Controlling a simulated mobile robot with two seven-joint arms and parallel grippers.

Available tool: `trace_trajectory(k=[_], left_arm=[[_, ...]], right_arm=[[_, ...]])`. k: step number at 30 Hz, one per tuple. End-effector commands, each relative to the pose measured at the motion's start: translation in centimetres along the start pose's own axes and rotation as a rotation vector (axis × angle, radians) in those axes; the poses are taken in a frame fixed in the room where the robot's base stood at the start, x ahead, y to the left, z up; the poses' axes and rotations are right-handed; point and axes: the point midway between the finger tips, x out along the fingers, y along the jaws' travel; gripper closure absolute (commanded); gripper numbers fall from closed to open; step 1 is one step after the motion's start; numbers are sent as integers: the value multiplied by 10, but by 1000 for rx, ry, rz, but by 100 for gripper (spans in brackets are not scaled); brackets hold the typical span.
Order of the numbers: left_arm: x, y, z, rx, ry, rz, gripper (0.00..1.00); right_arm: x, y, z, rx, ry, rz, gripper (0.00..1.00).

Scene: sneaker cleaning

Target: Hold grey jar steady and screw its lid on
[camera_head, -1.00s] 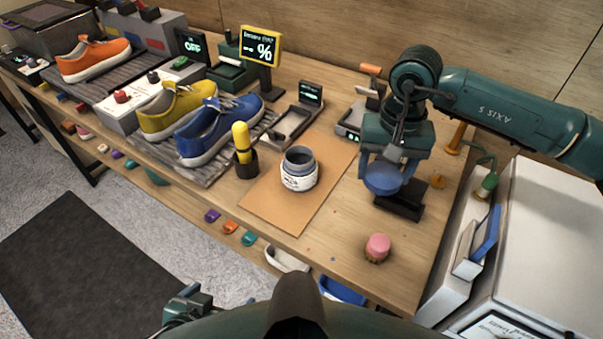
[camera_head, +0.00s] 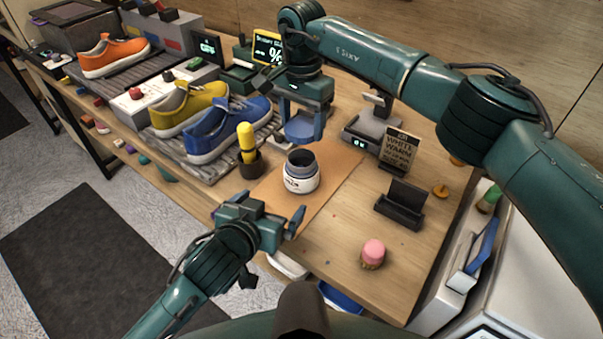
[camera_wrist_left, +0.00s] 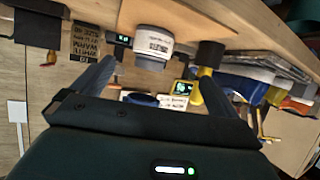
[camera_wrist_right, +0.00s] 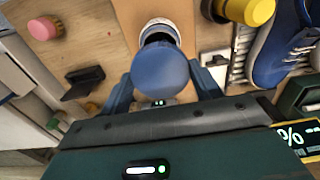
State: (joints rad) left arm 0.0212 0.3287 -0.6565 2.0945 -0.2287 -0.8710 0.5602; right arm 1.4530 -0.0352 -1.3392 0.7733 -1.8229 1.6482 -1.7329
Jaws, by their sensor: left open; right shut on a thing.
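The grey jar (camera_head: 301,174) with a white label stands open and upright on the tan mat (camera_head: 330,171). It also shows in the left wrist view (camera_wrist_left: 153,45) between my left fingers, farther off, and in the right wrist view (camera_wrist_right: 160,30). My right gripper (camera_head: 303,132) is shut on the blue lid (camera_head: 301,127), which it holds above the jar, apart from it. The lid fills the middle of the right wrist view (camera_wrist_right: 160,73) and partly hides the jar's mouth. My left gripper (camera_head: 257,216) is open and empty, at the near-left side of the jar, not touching it.
A dark cup with a yellow-topped tool (camera_head: 247,145) stands just left of the jar. Blue (camera_head: 228,128) and yellow sneakers lie on a rack beyond. A black stand (camera_head: 399,204) and a pink-topped brush (camera_head: 372,253) are at right. The tabletop between them is clear.

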Motion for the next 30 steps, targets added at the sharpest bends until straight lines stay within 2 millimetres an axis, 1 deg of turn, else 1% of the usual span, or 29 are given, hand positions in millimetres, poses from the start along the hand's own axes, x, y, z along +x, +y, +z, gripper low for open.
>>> trace_trajectory(k=[1,4,14,17,20,23,30], left_arm=[[4,3,-5,9,22,12,1],[7,7,-10,14,45,26,1],[7,8,-10,13,49,29,1],[11,8,-11,13,48,29,1],[21,9,-11,13,49,29,1],[36,9,-12,15,48,28,1],[84,10,-14,15,47,29,1]], right_arm=[[0,0,0,1,0,0,58],[0,-1,0,2,0,0,58],[0,-1,0,2,0,0,58],[0,-1,0,2,0,0,58],[0,-1,0,2,0,0,58],[0,-1,0,2,0,0,58],[0,-1,0,2,-1,0,58]])
